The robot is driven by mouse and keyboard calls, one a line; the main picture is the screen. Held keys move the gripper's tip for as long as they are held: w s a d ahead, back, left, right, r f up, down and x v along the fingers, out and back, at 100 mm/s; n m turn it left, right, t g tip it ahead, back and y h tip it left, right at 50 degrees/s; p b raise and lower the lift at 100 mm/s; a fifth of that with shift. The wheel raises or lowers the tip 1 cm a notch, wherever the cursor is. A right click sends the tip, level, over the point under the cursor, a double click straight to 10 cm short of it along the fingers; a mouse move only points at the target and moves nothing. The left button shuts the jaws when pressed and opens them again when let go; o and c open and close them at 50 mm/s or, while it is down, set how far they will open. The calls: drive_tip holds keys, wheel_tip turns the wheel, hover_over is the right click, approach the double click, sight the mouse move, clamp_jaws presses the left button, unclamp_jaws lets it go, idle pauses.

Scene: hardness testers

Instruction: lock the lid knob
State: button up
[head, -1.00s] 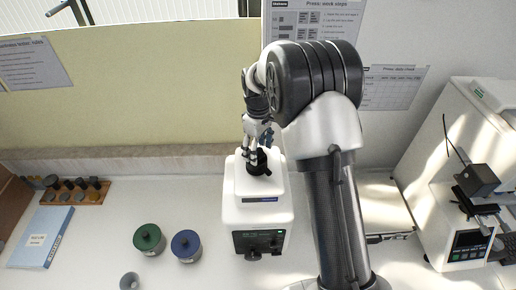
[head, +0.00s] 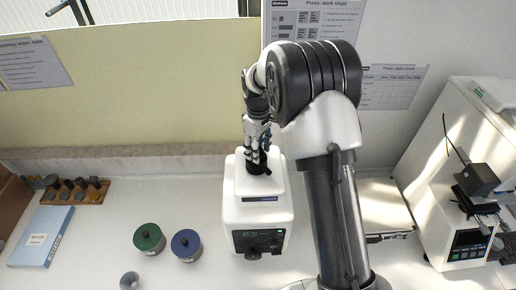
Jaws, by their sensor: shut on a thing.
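The lid knob (head: 258,167) is a small black knob on top of a white press machine (head: 258,215) in the middle of the bench. My gripper (head: 258,160) points down over the machine and is shut on the knob, with its fingers around the knob's sides. The fingers hide part of the knob. The machine's front carries a dark panel (head: 258,241) with a small green light and a black knob below.
A blue binder (head: 41,237) and a wooden rack (head: 75,191) lie farther left. Another white tester (head: 462,200) stands at the right. The bench between binder and jars is clear.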

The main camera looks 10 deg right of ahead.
drive_tip(key=shift+m, duration=0.3)
drive_tip(key=m+b, duration=0.1)
drive_tip(key=m, duration=0.2)
drive_tip(key=shift+a+m, duration=0.15)
drive_tip(key=shift+m, duration=0.25)
drive_tip(key=m+b, duration=0.1)
drive_tip(key=m, duration=0.3)
drive_tip(key=shift+s+a, duration=0.1)
drive_tip(key=m, duration=0.5)
drive_tip(key=shift+a, duration=0.15)
drive_tip(key=shift+a+m+b, duration=0.1)
drive_tip(key=shift+m+b, duration=0.25)
drive_tip(key=shift+m, duration=1.95)
drive_tip(key=o, duration=1.1)
drive_tip(key=shift+c, duration=0.2)
